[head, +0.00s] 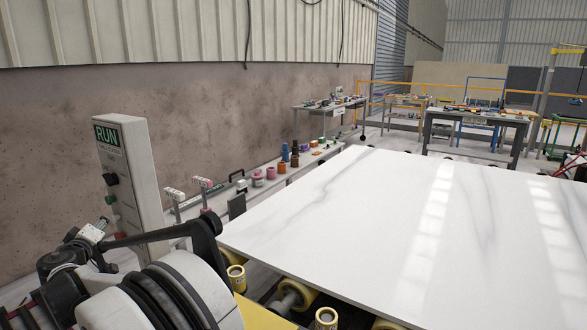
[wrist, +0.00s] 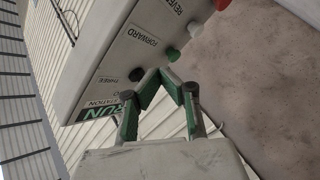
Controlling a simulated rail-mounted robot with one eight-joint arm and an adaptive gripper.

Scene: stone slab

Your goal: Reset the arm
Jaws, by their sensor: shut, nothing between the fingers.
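My gripper (wrist: 167,76) is in the wrist view, with green-padded fingers drawn together at the tips and nothing held. Behind the fingertips, the pale control box (wrist: 120,45) appears tilted, with FORWARD and REVERSE labels and a RUN sign partly hidden by a finger. Its black knob (wrist: 136,74) and green button (wrist: 172,54) show beside the fingers. I cannot tell whether the fingers touch the box. The control box (head: 135,175) stands upright at the left in the head view, with my arm in front of its base. I cannot make out the gripper there.
A large white stone slab (head: 400,235) lies on rollers (head: 290,295) to the right. A narrow bench (head: 285,175) with coloured tool parts runs along the wall (head: 200,120). Workbenches (head: 475,130) stand at the back. The space above the slab is clear.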

